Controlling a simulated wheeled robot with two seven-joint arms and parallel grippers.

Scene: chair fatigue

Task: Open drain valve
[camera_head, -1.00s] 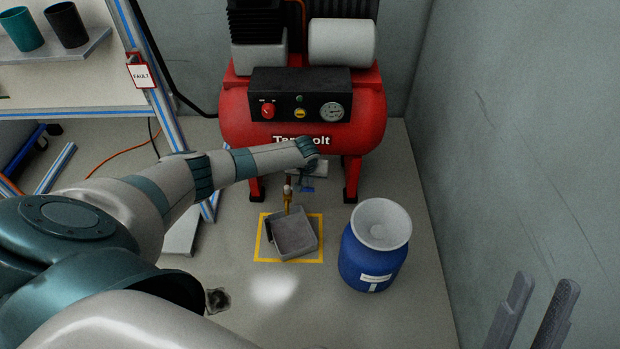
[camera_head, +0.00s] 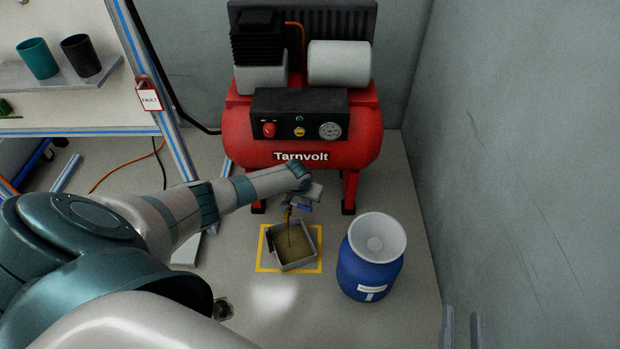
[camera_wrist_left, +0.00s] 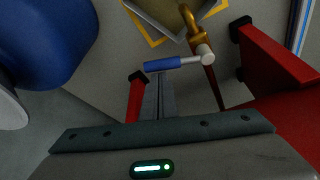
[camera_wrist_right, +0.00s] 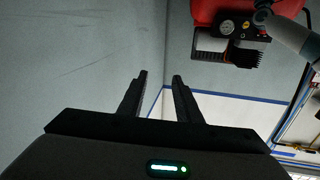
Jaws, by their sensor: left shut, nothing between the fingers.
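The brass drain valve (camera_wrist_left: 197,22) under the compressor has a lever with a blue grip (camera_wrist_left: 162,64), which points left in the left wrist view. In the head view the valve (camera_head: 288,214) hangs above the grey drain pan (camera_head: 313,247), and the blue grip (camera_head: 305,207) points right. A thin dark stream appears to fall from the valve, and brownish liquid covers the pan floor. My left gripper (camera_wrist_left: 160,97) is shut and empty, its fingertips just short of the blue grip; contact cannot be told. My right gripper (camera_head: 460,335) is open and empty at lower right.
The red compressor (camera_head: 350,152) stands on legs against the back wall. A blue drum (camera_head: 360,275) with a pale funnel top stands right of the pan. Yellow tape (camera_head: 263,255) frames the pan. A workbench frame stands at left. Floor in front is clear.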

